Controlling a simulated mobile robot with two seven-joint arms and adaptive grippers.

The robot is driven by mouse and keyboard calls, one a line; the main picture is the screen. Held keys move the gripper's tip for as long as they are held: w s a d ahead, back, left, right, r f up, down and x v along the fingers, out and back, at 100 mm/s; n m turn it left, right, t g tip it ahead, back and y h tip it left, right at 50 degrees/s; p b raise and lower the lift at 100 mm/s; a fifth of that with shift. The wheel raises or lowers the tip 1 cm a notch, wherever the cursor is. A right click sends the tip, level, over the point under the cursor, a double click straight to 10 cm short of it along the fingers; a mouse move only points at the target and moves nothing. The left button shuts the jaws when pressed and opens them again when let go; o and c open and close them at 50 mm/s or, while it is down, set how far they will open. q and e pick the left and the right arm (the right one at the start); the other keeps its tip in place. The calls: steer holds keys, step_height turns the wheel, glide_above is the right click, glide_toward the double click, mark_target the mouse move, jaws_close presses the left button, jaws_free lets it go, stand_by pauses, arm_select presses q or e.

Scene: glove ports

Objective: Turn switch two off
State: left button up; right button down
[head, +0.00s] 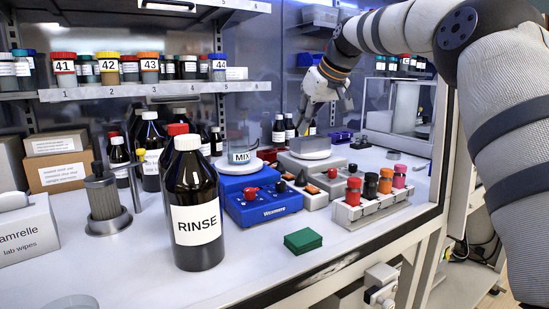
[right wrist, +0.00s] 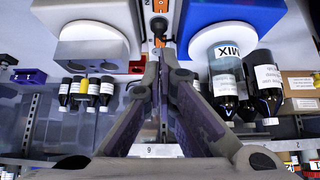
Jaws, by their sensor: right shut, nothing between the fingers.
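A power strip with orange switches (head: 312,189) and black plugs lies between the blue stirrer (head: 262,206) and the grey devices. In the right wrist view an orange switch (right wrist: 159,27) shows at the top centre, with dark plugs beside it. I cannot read any switch numbers or tell which is switch two, or whether it is on or off. My right gripper (head: 306,124) is shut and empty, above and behind the grey balance (head: 306,166). In the right wrist view its closed fingertips (right wrist: 159,58) point toward the strip; contact cannot be told. My left gripper is not in view.
A tall RINSE bottle (head: 194,212) is in front. A rack with coloured-cap vials (head: 370,207) stands right. Small bottles (head: 279,130) stand behind the balance. A green block (head: 303,241) lies in front, with bare bench around it.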

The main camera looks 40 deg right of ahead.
steer(key=b, duration=0.2)
glide_above(291, 176)
steer(key=f, duration=0.8)
steer(key=shift+w, duration=0.25)
steer(key=shift+f, duration=0.35)
steer(key=shift+s+d+f+p, duration=0.1)
steer(key=shift+f+p, duration=0.5)
steer(key=shift+f, duration=0.25)
steer(key=shift+s+f, duration=0.1)
steer(key=shift+f, duration=0.4)
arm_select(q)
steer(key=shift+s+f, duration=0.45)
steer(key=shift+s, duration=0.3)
arm_select(e)
steer(key=shift+f, duration=0.15)
